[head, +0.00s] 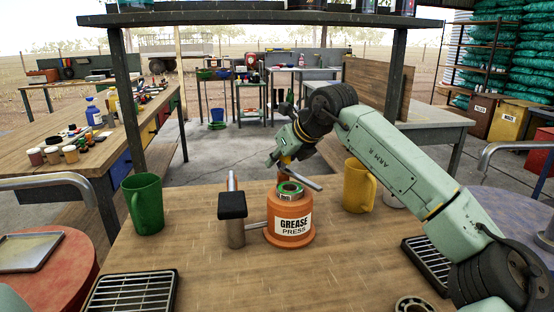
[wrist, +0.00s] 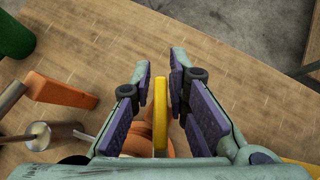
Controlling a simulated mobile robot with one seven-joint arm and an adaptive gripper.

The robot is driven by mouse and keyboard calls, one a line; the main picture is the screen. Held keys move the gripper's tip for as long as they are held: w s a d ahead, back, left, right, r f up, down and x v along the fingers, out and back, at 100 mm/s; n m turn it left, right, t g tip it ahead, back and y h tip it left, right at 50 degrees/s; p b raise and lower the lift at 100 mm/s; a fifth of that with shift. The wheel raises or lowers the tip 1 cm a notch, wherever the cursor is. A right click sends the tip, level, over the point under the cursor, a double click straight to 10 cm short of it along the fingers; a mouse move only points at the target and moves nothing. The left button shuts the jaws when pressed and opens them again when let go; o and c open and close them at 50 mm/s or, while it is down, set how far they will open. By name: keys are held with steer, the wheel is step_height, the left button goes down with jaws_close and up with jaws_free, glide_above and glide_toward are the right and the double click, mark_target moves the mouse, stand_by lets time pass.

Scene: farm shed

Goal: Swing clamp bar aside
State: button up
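The orange grease press (head: 290,222) stands on the wooden table, with a green-rimmed round opening on top. Left of it is a metal post (head: 236,233) capped by a black block (head: 232,205), with a grey rod rising behind the block; this appears to be the clamp bar. A thin side rod runs from the post toward the press. My gripper (head: 288,172) is above and behind the press. In the wrist view, its purple-padded fingers (wrist: 162,85) are apart around a narrow yellow piece (wrist: 160,115), with gaps visible. An orange bar-like part (wrist: 58,90) lies left of the fingers, near the post.
A green mug (head: 144,203) stands left and a yellow mug (head: 358,186) right of the press. Black grated trays (head: 130,292) lie at the front left and right (head: 428,262).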

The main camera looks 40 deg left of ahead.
jaws_close()
stand_by(0.4)
